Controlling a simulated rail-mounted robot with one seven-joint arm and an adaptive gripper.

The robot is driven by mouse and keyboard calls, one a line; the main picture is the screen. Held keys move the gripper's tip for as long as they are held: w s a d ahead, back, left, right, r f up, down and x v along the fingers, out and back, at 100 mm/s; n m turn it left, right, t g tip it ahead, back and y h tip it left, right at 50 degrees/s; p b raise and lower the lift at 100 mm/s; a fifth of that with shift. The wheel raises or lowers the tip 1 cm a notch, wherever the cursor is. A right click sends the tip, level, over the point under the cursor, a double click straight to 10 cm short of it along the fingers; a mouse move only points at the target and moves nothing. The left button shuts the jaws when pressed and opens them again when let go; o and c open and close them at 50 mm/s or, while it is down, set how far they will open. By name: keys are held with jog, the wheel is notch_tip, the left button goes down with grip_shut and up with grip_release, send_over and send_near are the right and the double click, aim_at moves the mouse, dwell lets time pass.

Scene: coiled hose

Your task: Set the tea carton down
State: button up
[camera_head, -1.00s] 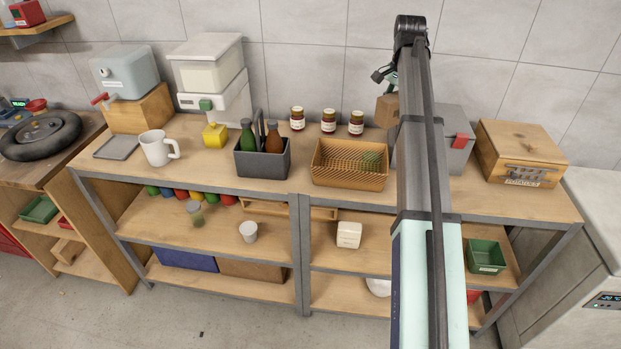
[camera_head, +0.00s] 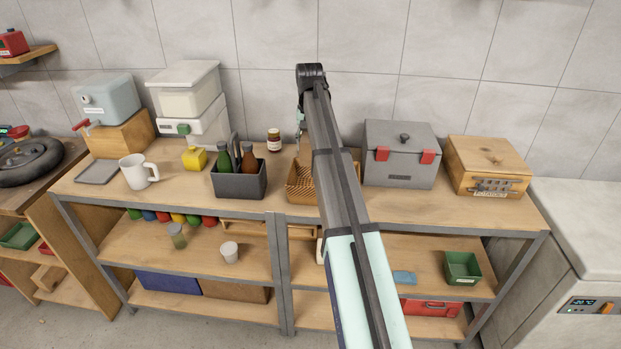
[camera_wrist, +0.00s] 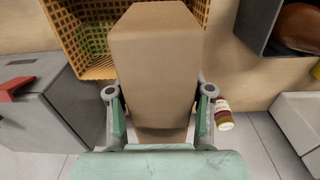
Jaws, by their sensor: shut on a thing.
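The tea carton is a plain brown box (camera_wrist: 155,62) in the middle of the wrist view. My gripper (camera_wrist: 160,105) is shut on it, with one green finger on each side. In the wrist view the carton covers part of the woven basket (camera_wrist: 72,38) and part of the wooden top. I cannot tell whether the carton touches the counter.
A grey lidded box (camera_head: 400,155) and a wooden box (camera_head: 488,168) stand right of my arm. A dark bottle caddy (camera_head: 238,182) stands left of the basket. A jar (camera_head: 274,140) stands near the wall. Bare countertop (camera_head: 420,202) shows along the front.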

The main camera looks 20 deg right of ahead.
notch_tip(320, 180, down, 14)
jog(key=p, duration=0.3)
jog(key=shift+r, duration=0.1)
dwell(0.3)
jog(key=o, duration=0.9)
jog(key=shift+o, duration=0.2)
notch_tip(320, 180, up, 12)
jog(key=b, duration=0.2)
jog(key=shift+b, duration=0.4)
jog(key=shift+a, duration=0.15)
